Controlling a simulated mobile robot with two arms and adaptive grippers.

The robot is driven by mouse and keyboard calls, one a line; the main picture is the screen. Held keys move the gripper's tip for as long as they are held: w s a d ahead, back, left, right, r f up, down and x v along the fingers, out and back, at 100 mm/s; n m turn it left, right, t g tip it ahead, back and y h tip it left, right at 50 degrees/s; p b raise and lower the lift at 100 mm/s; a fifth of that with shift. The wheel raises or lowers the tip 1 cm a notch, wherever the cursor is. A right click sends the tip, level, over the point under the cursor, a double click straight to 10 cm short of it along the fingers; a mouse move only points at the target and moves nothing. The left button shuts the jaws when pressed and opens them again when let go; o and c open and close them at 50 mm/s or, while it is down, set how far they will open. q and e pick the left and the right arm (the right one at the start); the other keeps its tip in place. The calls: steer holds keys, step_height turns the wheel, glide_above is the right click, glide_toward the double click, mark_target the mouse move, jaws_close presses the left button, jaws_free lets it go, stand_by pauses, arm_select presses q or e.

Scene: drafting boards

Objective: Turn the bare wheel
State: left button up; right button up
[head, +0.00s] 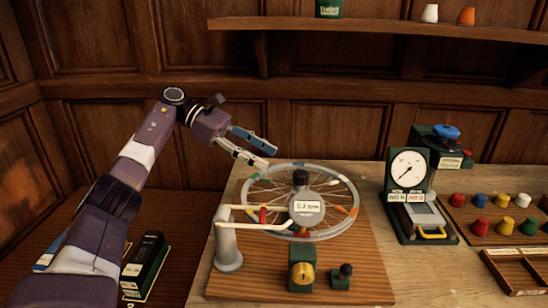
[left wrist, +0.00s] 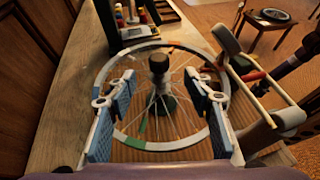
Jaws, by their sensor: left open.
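The bare spoked wheel (head: 342,224) lies flat on a stand on a wooden board, with coloured marks along its rim. In the left wrist view the wheel (left wrist: 150,146) lies beyond my fingers, its dark hub knob (left wrist: 158,66) upright in the middle. My left gripper (head: 271,156) is open and empty, above the wheel's far left rim. In the left wrist view the blue-padded fingers of my left gripper (left wrist: 161,90) stand apart on either side of the hub. A round gauge (head: 306,207) on a pale arm partly hides the wheel. My right gripper is not seen.
A grey post (head: 228,244) with a bent arm reaches over the wheel's near left side. A green block with a yellow dial (head: 301,272) stands in front. A dial machine (head: 408,180) and coloured pegs (head: 482,200) are to the right. Dark boxes (head: 144,265) lie at lower left.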

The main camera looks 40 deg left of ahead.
mark_target(301, 172)
arm_select(q)
steer(key=d+m+g+y+p, duration=0.1)
steer(key=d+p, duration=0.1)
steer(key=w+d+r+m+g+y+p, duration=0.1)
steer(key=d+y+p, duration=0.1)
steer(key=d, duration=0.1)
steer(key=w+d+m+g+y+p, duration=0.1)
steer(key=d+p, duration=0.1)
steer(key=d, duration=0.1)
steer(key=shift+w+d+r, duration=0.15)
steer(key=shift+d+r, duration=0.05)
steer(key=m+y+p, duration=0.1)
steer(key=y+p, duration=0.1)
steer(key=d+r+m+g+y+p, duration=0.1)
steer(key=y+p, duration=0.1)
steer(key=w+r+y+p, duration=0.1)
steer(key=y+p, duration=0.1)
steer(key=shift+d+r+m, duration=0.25)
steer(key=shift+d+m, duration=0.1)
steer(key=shift+m, duration=0.05)
steer(key=shift+w+a+r+m+y+p, duration=0.15)
steer(key=shift+r+m+y+p, duration=0.25)
steer(key=shift+y+p, duration=0.4)
steer(key=shift+a+y, duration=0.1)
steer(key=shift+y, duration=0.2)
steer(key=shift+f, duration=0.3)
step_height(301, 172, down, 6)
steer(key=shift+a+f+p, duration=0.1)
steer(key=shift+p, duration=1.05)
steer(key=shift+f, duration=0.55)
